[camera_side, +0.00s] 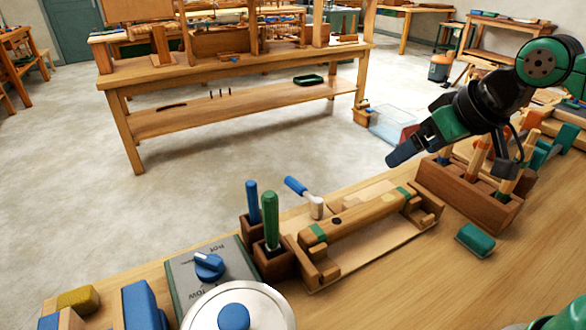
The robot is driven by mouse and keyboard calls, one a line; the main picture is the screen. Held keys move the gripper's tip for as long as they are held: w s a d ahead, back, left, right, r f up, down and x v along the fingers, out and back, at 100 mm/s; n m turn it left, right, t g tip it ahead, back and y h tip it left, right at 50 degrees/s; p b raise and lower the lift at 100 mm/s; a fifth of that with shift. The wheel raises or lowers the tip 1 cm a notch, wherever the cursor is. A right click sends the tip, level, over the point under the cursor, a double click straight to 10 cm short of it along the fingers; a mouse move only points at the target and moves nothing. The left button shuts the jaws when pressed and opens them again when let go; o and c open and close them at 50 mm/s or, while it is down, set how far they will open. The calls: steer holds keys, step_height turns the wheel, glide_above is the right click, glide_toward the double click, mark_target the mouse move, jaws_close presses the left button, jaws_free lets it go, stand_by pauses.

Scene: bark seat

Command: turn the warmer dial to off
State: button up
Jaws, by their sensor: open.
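The warmer dial (209,266) is a blue knob on the flat grey warmer panel (182,268) at the lower left of the side view. The letters "hot" show beyond the knob and "low" nearer the camera; no "off" mark is readable. I cannot tell exactly which mark the knob points at. A round white lid (262,300) with a blue knob covers the near part of the warmer. My gripper (397,157) is open at the upper right, above the bench, well away from the dial. Its fingers are dark blue and seen edge-on, with nothing visible between them.
Between gripper and dial stand a clamped wooden bar (355,219), a blue-handled tool (297,187) and upright blue and green handles (270,215) in a holder. A wooden tool rack (465,190) is below my arm. A green block (475,240) lies on clear bench at right.

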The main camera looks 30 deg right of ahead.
steer(key=w+a+r+m+g, duration=0.2)
steer(key=w+a+r, duration=0.2)
steer(key=a, duration=0.1)
steer(key=m+g, duration=0.5)
steer(key=m, duration=0.3)
glide_above(207, 258)
step_height(207, 258, down, 12)
steer(key=shift+r, duration=0.1)
step_height(207, 258, down, 7)
steer(key=shift+r, duration=0.2)
steer(key=c, duration=1.3)
